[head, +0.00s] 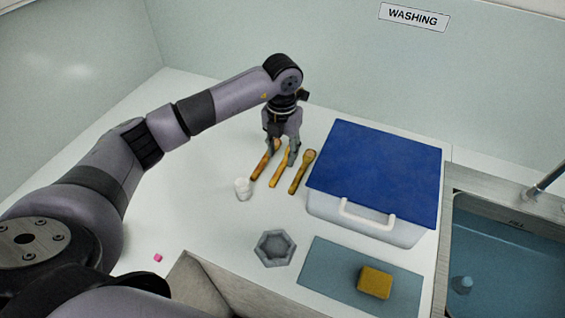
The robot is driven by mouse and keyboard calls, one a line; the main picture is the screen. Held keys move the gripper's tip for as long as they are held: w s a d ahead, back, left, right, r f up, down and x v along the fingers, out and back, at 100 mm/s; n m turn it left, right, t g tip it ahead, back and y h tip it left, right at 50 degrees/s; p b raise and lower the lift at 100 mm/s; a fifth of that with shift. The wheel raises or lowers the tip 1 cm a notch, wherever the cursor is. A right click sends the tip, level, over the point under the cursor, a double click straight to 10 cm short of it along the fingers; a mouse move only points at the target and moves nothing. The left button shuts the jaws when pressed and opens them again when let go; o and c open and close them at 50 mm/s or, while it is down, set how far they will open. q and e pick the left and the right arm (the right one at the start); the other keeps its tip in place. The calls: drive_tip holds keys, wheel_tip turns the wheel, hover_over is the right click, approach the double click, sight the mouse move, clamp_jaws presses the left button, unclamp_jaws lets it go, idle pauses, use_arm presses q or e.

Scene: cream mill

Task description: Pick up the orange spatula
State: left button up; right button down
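Three orange-brown long utensils lie side by side on the white counter. The left one (261,166) has its far end beside my gripper. The middle one (280,172) is the plainer orange one. The right one (300,177) has a rounded, spoon-like head. Which is the orange spatula I cannot tell for sure. My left gripper (282,150) points down over the far ends of the left and middle utensils. Its fingers are apart, and they hide part of those ends. I see no utensil lifted. My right gripper is not in view.
A clear box with a blue lid (376,165) and white handle stands right of the utensils. A small white object (243,189), grey hexagonal dish (275,262), yellow sponge (375,283) on a teal mat (325,265) and pink cube (158,258) are nearer. A sink (505,250) is at right.

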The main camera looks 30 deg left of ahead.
sight(281, 168)
use_arm(q)
drive_tip(key=shift+s+f+p, duration=0.1)
drive_tip(key=shift+f+p, duration=0.35)
drive_tip(key=shift+f, duration=0.15)
wheel_tip(281, 168, down, 4)
drive_tip(key=shift+s+a+r+p, duration=0.1)
drive_tip(key=shift+a+r+p, duration=0.1)
drive_tip(key=shift+p, duration=0.6)
drive_tip(key=shift+f, duration=0.35)
drive_tip(key=shift+c, duration=0.3)
clamp_jaws()
